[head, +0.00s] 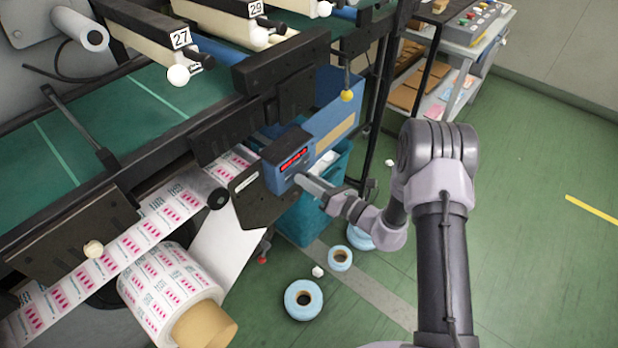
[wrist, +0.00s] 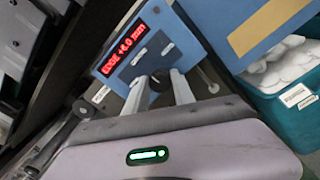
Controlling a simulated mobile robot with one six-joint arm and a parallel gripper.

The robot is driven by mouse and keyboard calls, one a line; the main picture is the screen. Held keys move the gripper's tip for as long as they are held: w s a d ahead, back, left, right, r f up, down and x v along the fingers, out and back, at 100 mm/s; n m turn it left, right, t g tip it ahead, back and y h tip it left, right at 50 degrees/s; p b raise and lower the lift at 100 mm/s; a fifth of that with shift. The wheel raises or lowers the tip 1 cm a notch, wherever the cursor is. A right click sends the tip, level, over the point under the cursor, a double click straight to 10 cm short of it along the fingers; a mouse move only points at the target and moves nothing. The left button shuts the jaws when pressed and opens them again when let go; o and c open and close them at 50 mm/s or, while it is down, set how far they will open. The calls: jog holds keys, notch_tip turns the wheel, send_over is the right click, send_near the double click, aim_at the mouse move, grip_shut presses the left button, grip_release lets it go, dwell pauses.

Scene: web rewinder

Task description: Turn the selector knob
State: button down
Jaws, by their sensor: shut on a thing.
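The selector knob (wrist: 160,78) is small and dark and sits on the lower part of a blue control box (wrist: 128,62) with a red lit display (wrist: 126,42). The display appears to show an edge reading in mm. My gripper (wrist: 160,84) has its two light grey fingers on either side of the knob, shut on it. In the head view the blue box (head: 279,178) is at the middle of the machine's near side, and my gripper (head: 302,180) meets its front face. The knob is hidden there by the fingers.
A teal bin (head: 307,222) stands below the box; white waste fills it in the wrist view (wrist: 292,68). A printed label roll (head: 165,285) is at the lower left. Blue tape rolls (head: 290,303) lie on the floor. A grey cart (head: 450,70) stands behind; open floor lies right.

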jog(key=shift+m, duration=0.3)
jog(key=c, duration=1.1)
grip_release()
jog(key=shift+a, duration=0.1)
jog(key=shift+o, duration=0.2)
jog(key=p+v, duration=0.3)
jog(key=v, duration=1.4)
jog(key=shift+s, duration=0.1)
